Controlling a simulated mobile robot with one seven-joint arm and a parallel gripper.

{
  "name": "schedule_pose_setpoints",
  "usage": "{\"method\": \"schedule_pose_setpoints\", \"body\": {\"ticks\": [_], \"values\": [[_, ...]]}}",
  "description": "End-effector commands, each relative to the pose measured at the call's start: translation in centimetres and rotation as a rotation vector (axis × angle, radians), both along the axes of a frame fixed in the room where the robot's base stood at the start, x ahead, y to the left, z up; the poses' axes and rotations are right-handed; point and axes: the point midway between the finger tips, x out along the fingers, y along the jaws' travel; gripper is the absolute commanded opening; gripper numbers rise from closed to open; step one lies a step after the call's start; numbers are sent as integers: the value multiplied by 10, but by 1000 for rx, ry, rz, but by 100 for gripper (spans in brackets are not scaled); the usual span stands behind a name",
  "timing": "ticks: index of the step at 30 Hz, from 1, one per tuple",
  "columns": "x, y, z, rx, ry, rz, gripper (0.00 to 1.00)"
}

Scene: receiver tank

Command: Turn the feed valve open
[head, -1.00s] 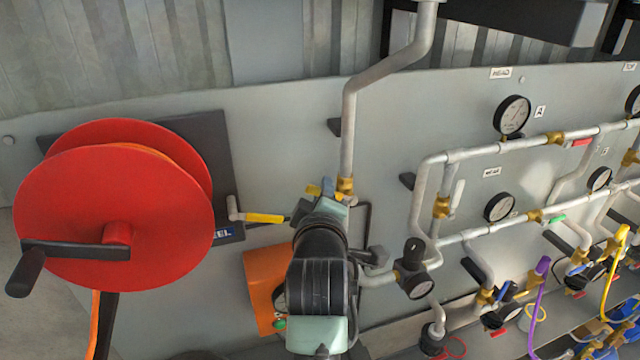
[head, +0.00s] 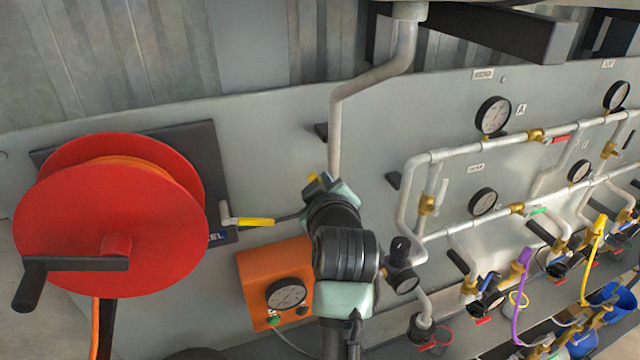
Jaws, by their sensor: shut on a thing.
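A grey pipe (head: 336,125) comes down the panel to the feed valve, which is mostly hidden behind my gripper. A small yellow piece, seemingly the valve's handle (head: 313,177), shows at the fingertips. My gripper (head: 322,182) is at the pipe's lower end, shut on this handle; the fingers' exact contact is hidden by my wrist. The handle's angle to the pipe cannot be read clearly.
A red hose reel (head: 105,215) is at left, with a yellow-handled valve (head: 253,221) beside it. An orange box with a gauge (head: 287,293) sits left of my wrist. A regulator (head: 401,268), pipes and gauges (head: 492,115) crowd the right.

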Motion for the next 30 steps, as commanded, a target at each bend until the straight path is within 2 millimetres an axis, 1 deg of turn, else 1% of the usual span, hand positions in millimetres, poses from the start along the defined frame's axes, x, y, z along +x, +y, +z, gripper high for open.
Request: {"method": "schedule_pose_setpoints", "body": {"ticks": [6,7,9,12,23,26,30], "values": [[0,0,0,0,-1,-1,0],[0,0,0,-1,-1,0,23],[0,0,0,-1,-1,0,35],[0,0,0,-1,-1,0,51],[-2,0,0,-2,-2,0,51],[-9,-1,1,-2,-2,0,51],[-27,-2,6,-2,-4,-1,51]]}}
